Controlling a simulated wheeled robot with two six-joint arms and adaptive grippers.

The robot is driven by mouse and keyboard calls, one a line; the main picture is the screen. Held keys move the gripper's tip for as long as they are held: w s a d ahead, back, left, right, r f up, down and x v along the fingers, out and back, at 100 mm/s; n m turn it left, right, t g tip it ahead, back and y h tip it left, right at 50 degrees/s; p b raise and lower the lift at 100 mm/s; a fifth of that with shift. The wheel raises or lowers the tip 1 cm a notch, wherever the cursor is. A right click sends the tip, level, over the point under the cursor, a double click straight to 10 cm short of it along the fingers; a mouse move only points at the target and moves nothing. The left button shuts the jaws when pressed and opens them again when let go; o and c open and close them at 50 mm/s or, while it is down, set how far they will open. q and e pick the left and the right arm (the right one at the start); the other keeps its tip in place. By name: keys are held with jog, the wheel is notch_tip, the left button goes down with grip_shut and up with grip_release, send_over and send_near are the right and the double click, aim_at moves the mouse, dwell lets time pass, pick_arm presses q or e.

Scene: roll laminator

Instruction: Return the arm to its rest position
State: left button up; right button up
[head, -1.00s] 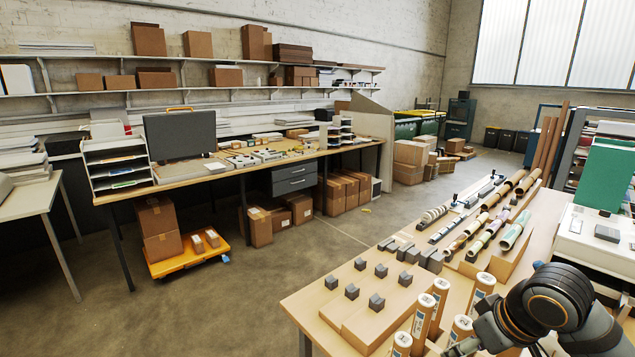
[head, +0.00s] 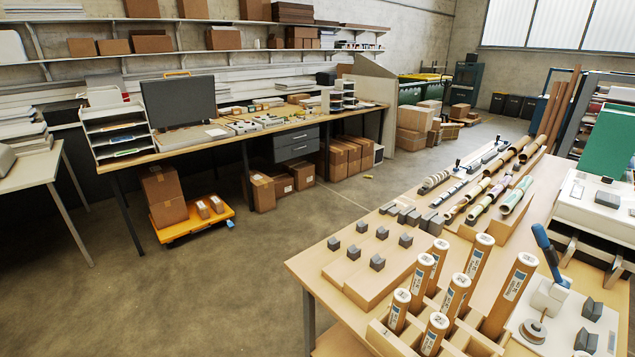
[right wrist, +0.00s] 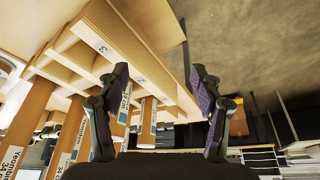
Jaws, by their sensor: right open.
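My right gripper (right wrist: 160,78) shows only in the right wrist view. Its two dark fingers are spread apart with nothing between them. Beyond them, in that turned view, are the wooden tube rack (right wrist: 82,50) and several labelled cardboard tubes. I cannot tell the exact distance, but the fingers look clear of the tubes. In the head view the rack (head: 384,342) stands at the near edge of the wooden table with upright tubes (head: 472,256) in it. Neither arm shows in the head view.
A wooden block with small grey rests (head: 377,262) lies left of the rack. Rolled tubes (head: 515,196) lie farther back. A device with a blue lever (head: 549,254) stands on the right. A long workbench (head: 200,143) is across the open floor (head: 260,270).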

jog(key=s+f+h, duration=0.1)
jog(key=s+f, duration=0.2)
jog(key=s, duration=0.2)
jog(key=s+d+f+m+g+b, duration=0.1)
jog(key=d+f+b, duration=0.1)
jog(key=f, duration=1.3)
jog(key=s+d+f+g+b, duration=0.1)
jog(key=d+f+b, duration=0.15)
jog(key=f, duration=1.25)
jog(key=s+f+g+b, duration=0.1)
jog(key=s+f+b, duration=0.2)
jog(key=s+f, duration=1.6)
notch_tip(320, 180, down, 2)
jog(key=shift+f+b, duration=0.1)
jog(key=shift+b, duration=0.3)
jog(key=shift+d, duration=0.1)
